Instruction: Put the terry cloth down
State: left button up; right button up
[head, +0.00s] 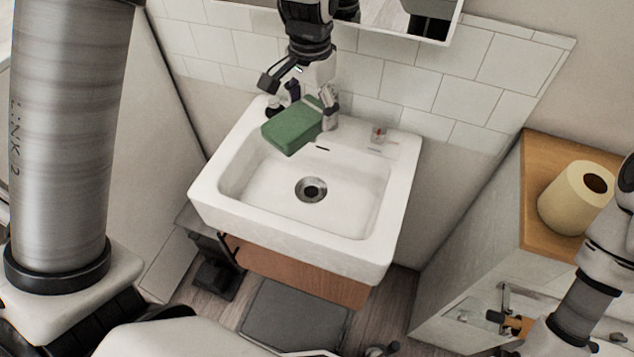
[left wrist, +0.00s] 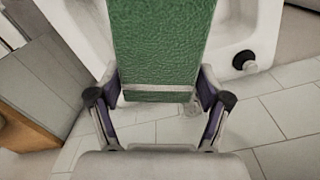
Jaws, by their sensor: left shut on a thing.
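The terry cloth is a thick green folded block (head: 292,127). It is held over the back left part of the white sink (head: 398,205). My left gripper (head: 328,104) is shut on one end of the cloth. In the left wrist view the cloth (left wrist: 160,45) extends away from between the two fingers of my left gripper (left wrist: 158,98), with the white basin beyond. I cannot tell whether the cloth touches the sink rim.
A small clear cup (head: 378,134) stands on the sink's back right ledge. The basin around the drain (head: 311,190) is empty. A paper roll (head: 577,198) stands on the wooden-topped cabinet (head: 541,160) at right. A mirror edge (head: 455,22) is close behind my left arm.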

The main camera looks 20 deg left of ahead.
pick_arm(q)
jog(key=shift+w+f, duration=0.1)
jog(key=shift+f, duration=0.05)
jog(key=f, duration=0.1)
jog(key=s+f, duration=0.2)
jog(key=shift+s+f, duration=0.25)
jog(key=shift+f, duration=0.1)
jog(key=p, duration=0.1)
send_near(311, 201)
notch_tip(311, 201, down, 6)
jog(key=shift+s+r+p, duration=0.1)
jog(key=shift+s+p, duration=0.05)
jog(key=shift+p, duration=1.1)
jog(key=shift+f, duration=0.4)
pick_arm(e)
jog(key=r, duration=0.4)
jog(key=shift+s, duration=0.3)
jog(key=shift+f, duration=0.1)
pick_arm(q)
jog(key=shift+f, duration=0.2)
jog(key=o, duration=1.1)
jog(key=shift+r, duration=0.1)
